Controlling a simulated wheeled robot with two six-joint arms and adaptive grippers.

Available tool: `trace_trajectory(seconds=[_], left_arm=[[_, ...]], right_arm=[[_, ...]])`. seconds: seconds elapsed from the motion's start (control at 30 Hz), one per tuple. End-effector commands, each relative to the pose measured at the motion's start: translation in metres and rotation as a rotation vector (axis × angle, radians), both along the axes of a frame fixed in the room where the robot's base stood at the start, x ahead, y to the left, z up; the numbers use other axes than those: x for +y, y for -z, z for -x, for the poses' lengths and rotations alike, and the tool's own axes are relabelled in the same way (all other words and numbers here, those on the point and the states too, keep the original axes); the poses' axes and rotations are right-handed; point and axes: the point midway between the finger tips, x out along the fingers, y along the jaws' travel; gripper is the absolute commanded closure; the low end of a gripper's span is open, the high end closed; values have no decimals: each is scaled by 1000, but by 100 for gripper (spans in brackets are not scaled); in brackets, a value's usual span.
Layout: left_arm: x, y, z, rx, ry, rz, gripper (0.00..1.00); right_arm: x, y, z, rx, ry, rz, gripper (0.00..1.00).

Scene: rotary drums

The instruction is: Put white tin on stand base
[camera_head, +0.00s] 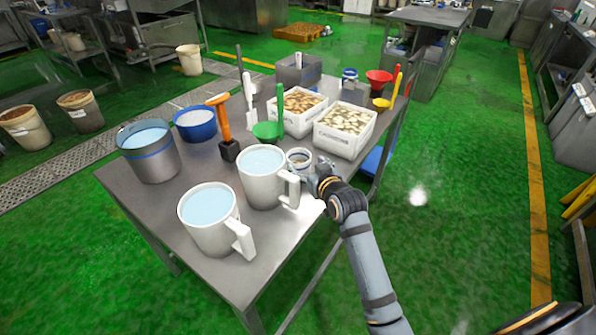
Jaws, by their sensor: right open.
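A small white tin (299,157) stands upright on the metal table (165,205), just right of a white jug of pale liquid. My right gripper (312,172) is open close beside the tin, on its right side. The arm comes in from the lower right. I cannot tell whether the fingers touch the tin or reach around it, because they are small and partly merged with it. No stand base can be made out with certainty. My left gripper is not in view.
Two white jugs (209,220) (262,175) stand left of the tin. White crates (344,141) of food lie behind the gripper. The table's front edge is clear.

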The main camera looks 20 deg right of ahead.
Motion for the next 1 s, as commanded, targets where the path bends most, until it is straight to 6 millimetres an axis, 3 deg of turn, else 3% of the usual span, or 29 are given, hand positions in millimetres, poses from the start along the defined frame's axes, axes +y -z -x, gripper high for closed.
trace_trajectory(seconds=[0.1,0.23,0.37,0.63,0.9,1.0], left_arm=[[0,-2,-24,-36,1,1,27],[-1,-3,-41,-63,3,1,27],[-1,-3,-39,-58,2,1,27],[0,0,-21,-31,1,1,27],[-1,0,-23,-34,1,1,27],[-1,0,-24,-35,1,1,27]], right_arm=[[1,5,-12,-2,0,0,23],[1,6,-16,-1,0,0,23],[2,9,-25,-1,0,-1,23],[5,22,-67,0,0,-1,23],[5,23,-71,-1,0,-1,23],[5,23,-71,-1,0,-1,35]])
